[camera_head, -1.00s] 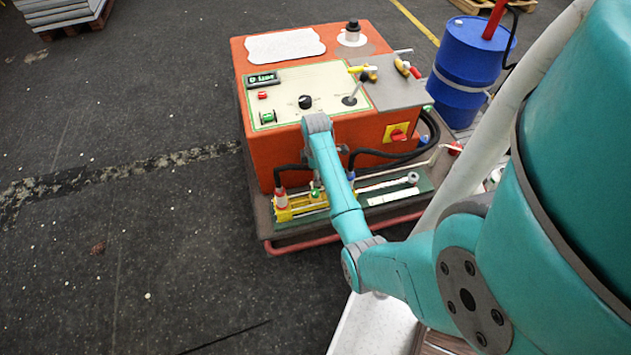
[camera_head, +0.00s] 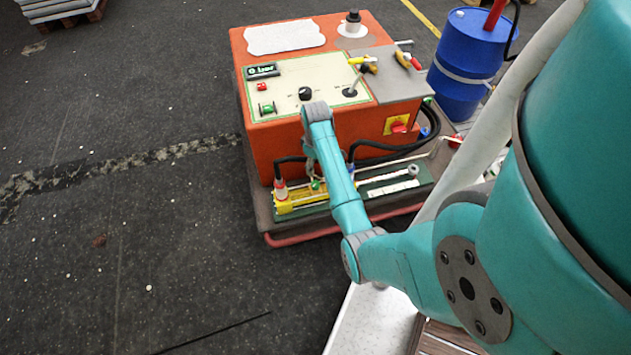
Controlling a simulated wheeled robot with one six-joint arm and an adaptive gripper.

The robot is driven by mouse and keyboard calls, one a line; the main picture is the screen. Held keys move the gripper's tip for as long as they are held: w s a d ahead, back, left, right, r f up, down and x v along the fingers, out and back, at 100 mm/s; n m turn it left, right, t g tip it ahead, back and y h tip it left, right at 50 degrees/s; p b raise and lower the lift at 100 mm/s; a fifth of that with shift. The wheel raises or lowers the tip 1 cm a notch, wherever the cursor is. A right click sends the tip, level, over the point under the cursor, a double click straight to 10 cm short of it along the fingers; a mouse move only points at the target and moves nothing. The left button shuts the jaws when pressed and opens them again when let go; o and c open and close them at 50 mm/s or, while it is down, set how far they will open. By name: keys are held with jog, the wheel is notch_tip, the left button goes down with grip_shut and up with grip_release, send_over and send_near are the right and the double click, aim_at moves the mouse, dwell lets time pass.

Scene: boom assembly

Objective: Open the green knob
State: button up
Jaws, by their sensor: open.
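A green knob (camera_head: 267,108) sits at the left front corner of the pale control panel on top of the orange machine (camera_head: 262,150). A second small green part (camera_head: 316,185) shows low down by the yellow cylinder fixture (camera_head: 297,199) on the machine's front ledge. I cannot tell which one the task names. My arm reaches over the front ledge, with its elbow joint near the panel's front edge. My gripper (camera_head: 312,173) hangs down close above the lower green part and is mostly hidden behind my arm. It is open; contact cannot be seen.
Black hoses (camera_head: 385,150) run along the front. A blue barrel (camera_head: 464,62) stands to the right. The floor at left is clear.

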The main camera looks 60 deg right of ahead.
aim_at(315, 184)
notch_tip(315, 184, down, 12)
jog(key=m, duration=2.7)
jog(key=shift+r+m, duration=0.15)
jog(key=shift+m, duration=0.15)
grip_shut()
